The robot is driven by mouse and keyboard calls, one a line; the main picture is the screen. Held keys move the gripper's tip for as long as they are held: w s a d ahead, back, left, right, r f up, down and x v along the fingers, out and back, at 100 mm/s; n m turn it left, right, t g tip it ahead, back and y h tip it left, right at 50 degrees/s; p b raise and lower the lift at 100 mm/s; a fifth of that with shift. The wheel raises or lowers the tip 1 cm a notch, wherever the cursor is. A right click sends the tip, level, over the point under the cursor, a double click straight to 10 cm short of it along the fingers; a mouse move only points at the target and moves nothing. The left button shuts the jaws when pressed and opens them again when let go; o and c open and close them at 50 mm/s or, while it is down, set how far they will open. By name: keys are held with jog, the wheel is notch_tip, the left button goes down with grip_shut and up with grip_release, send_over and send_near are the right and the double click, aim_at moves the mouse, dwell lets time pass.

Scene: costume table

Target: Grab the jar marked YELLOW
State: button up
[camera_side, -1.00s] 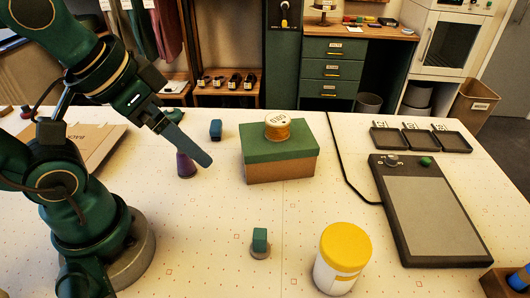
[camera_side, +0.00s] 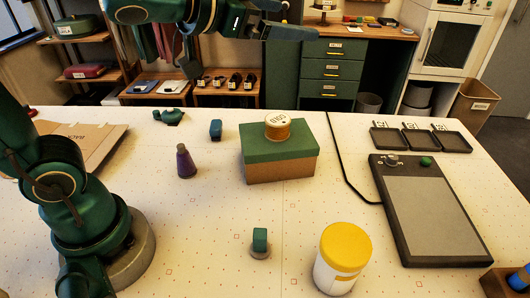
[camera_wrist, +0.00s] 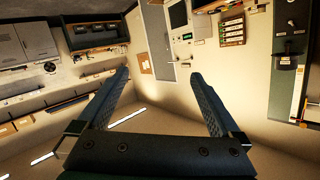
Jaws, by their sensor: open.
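A white jar with a yellow lid (camera_side: 345,247) and a yellow band stands upright at the front right of the table in the side view. A small amber jar (camera_side: 277,131) with a white, lettered lid stands on the green-lidded box (camera_side: 279,157); I cannot read its lettering for certain. No lettering is readable on the yellow-lidded jar. My gripper (camera_side: 296,33) is raised high above the back of the table, far from both jars. In the wrist view my gripper (camera_wrist: 160,74) is open and empty, facing the room; no jar shows there.
A purple cone-shaped thing (camera_side: 185,162), a blue block (camera_side: 215,130) and a green block on a round base (camera_side: 260,243) stand on the table. A dark tablet-like panel (camera_side: 430,250) lies at right, with several black trays (camera_side: 427,139) behind.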

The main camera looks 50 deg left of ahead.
jog(key=w+d+m+h, duration=0.1)
jog(key=d+m+h, duration=0.45)
jog(key=d, duration=0.25)
jog(key=m+g+h, duration=0.7)
jog(key=g, duration=0.6)
send_over(341, 257)
jog(key=w+a, duration=0.1)
jog(key=a, duration=0.4)
notch_tip(341, 257, down, 9)
jog(key=f, duration=1.5)
jog(key=shift+w+a+f, duration=0.1)
jog(key=shift+w+f, duration=0.1)
jog(key=shift+f, duration=0.15)
jog(key=shift+x, duration=2.5)
jog(key=c, duration=1.5)
jog(key=shift+r, duration=0.1)
